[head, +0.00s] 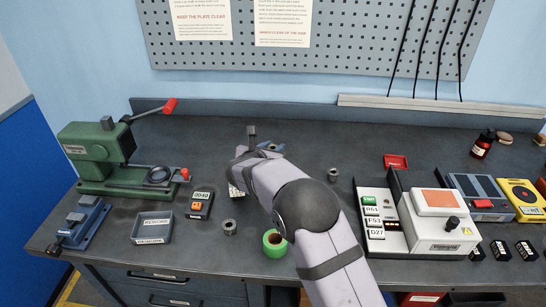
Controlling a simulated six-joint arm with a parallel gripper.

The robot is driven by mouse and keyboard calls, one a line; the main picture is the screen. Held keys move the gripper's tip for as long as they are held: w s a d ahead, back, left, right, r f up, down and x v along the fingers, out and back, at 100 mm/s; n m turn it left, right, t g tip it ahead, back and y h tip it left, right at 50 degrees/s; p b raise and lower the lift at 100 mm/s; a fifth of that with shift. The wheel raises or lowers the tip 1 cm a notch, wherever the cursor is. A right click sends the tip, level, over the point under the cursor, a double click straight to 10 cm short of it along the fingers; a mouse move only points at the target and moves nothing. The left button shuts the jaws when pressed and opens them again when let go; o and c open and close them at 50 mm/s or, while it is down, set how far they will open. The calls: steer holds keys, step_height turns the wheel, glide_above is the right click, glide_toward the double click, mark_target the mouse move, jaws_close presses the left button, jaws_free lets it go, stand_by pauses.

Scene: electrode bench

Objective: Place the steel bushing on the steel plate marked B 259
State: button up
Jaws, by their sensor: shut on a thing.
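My gripper (238,180) is at the far end of my arm, left of the middle of the bench, and mostly hidden by my wrist. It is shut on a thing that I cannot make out. A grey steel bushing (229,227) stands on the bench in front of my gripper. A similar grey ring-shaped part (333,174) stands right of my arm. I cannot read the mark B 259 anywhere, and I cannot pick out the plate that bears it.
A green press (97,152) and a blue vise (80,222) stand left. Nearby are a REWORK tray (153,229), a small counter (200,205) and green tape (274,243). Right are a labelled white rack (372,207), a white device (437,226) and a red tray (396,162).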

steer(key=shift+f, duration=1.8)
steer(key=shift+f, duration=0.1)
steer(key=shift+f, duration=0.1)
steer(key=o, duration=1.1)
steer(key=shift+r+p, duration=0.3)
steer(key=shift+s+a+b, duration=0.15)
steer(key=shift+s+b, duration=0.15)
steer(key=shift+s, duration=0.05)
steer(key=b+v, duration=0.2)
steer(key=v, duration=0.9)
steer(key=shift+s, duration=0.15)
